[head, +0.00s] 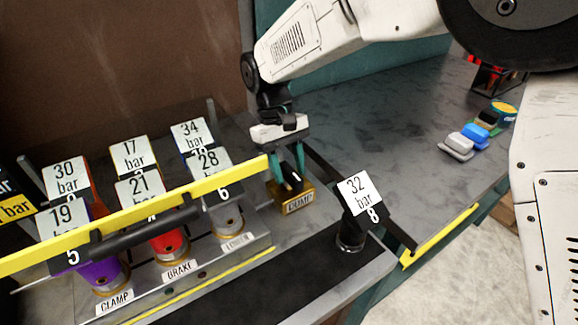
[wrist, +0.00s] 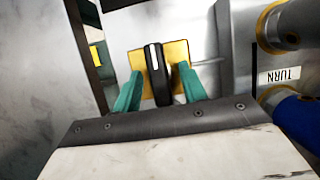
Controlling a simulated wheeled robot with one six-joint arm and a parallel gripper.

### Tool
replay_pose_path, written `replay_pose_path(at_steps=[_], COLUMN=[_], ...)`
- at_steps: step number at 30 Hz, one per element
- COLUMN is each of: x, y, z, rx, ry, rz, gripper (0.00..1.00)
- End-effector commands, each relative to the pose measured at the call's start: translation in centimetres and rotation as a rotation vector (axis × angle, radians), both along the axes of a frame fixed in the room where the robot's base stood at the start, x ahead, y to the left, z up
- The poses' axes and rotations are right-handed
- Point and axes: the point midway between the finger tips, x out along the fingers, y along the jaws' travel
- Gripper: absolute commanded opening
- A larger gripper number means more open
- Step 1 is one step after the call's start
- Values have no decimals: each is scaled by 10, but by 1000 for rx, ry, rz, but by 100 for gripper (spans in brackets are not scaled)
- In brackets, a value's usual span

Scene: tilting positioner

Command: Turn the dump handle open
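The dump handle (wrist: 156,75) is a black bar with a white stripe, on a yellow plate (wrist: 179,52). In the wrist view the stripe runs almost straight up the picture. In the head view the yellow block with the DUMP label (head: 299,203) sits right of the row of fittings, and the handle is partly hidden by my fingers. My gripper (head: 287,165) points down over it. In the wrist view its teal fingers (wrist: 160,72) stand on either side of the handle, with narrow gaps showing. The gripper is open around the handle.
A yellow rail (head: 140,212) crosses in front of the clamp, brake and lower fittings on the left. A black post with a 32 bar tag (head: 357,192) stands close on the right. Colored blocks (head: 475,134) lie at the far right. The grey table between is clear.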

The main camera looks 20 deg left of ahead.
Motion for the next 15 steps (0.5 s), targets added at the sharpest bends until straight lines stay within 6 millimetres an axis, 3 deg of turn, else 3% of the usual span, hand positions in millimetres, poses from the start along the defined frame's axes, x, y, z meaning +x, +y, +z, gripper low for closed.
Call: replay_pose_path(at_steps=[5,15], x=[2,14], y=[1,18], z=[5,54], rx=[1,2], ry=[-1,-1], rz=[-1,0], gripper=[42,42])
